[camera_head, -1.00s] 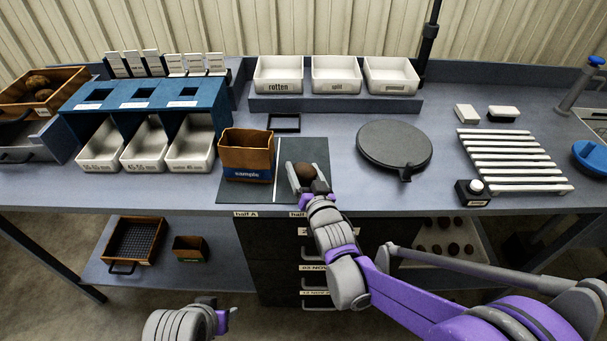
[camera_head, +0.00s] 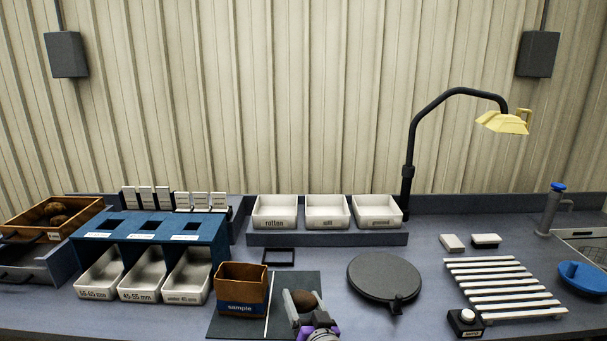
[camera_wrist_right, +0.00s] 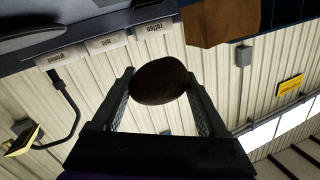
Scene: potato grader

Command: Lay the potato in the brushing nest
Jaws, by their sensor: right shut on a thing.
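My right gripper (camera_head: 302,304) is shut on a brown potato (camera_head: 307,299), over the right part of a dark mat. In the right wrist view the potato (camera_wrist_right: 160,82) sits between the two fingertips, clear of other things. I cannot tell for sure which thing is the brushing nest. A white slatted rack (camera_head: 503,287) and a round dark plate (camera_head: 384,277) lie to the right of the gripper. My left gripper is not in view.
A brown sample box (camera_head: 243,280) stands left of the gripper on the mat (camera_head: 235,327). White trays (camera_head: 328,211) stand behind. A blue sorting stand (camera_head: 150,229) is at left, a blue dish (camera_head: 582,275) at far right. A lamp (camera_head: 409,150) rises at the back.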

